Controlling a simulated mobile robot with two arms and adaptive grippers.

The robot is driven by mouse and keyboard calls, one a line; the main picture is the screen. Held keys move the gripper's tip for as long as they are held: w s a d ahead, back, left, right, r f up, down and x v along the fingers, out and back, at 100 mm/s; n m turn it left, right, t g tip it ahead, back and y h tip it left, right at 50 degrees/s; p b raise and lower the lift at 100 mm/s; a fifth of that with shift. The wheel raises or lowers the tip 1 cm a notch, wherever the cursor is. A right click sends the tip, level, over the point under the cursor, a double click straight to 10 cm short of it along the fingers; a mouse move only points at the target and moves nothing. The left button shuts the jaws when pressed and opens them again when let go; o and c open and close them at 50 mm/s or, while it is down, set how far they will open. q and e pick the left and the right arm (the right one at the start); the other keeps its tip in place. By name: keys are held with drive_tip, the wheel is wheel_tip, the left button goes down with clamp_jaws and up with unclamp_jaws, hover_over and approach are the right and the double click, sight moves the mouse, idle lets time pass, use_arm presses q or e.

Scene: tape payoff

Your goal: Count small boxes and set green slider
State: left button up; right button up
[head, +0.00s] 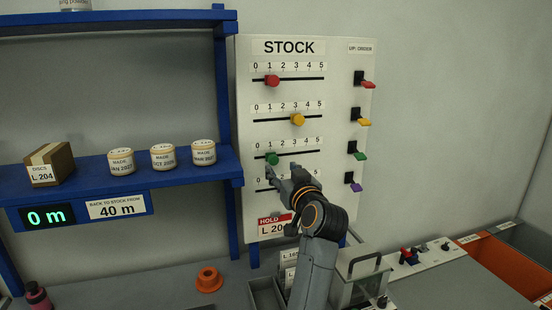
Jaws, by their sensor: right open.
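The green slider knob (272,158) sits on the third row of the white STOCK panel (340,210), near the 1 mark. My right gripper (283,171) is open, its fingertips just below and right of the green knob; I cannot tell whether it touches. It hides much of the fourth row, so that knob is not visible. One small brown box (62,160) labelled DISCS L 204 stands at the left of the blue shelf (130,182). My left gripper is not in view.
The red knob (272,81) is near 1 and the yellow knob (298,119) near 3. Coloured levers, including a green one (358,154), line the panel's right side. Several round tins (163,157) stand on the shelf. A clear-sided case (360,275) stands below the panel.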

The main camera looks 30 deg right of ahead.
sight(274, 161)
drive_tip(key=p+x, duration=0.1)
drive_tip(key=x, duration=0.5)
drive_tip(key=shift+p, duration=0.3)
drive_tip(key=shift+d, duration=0.1)
clamp_jaws()
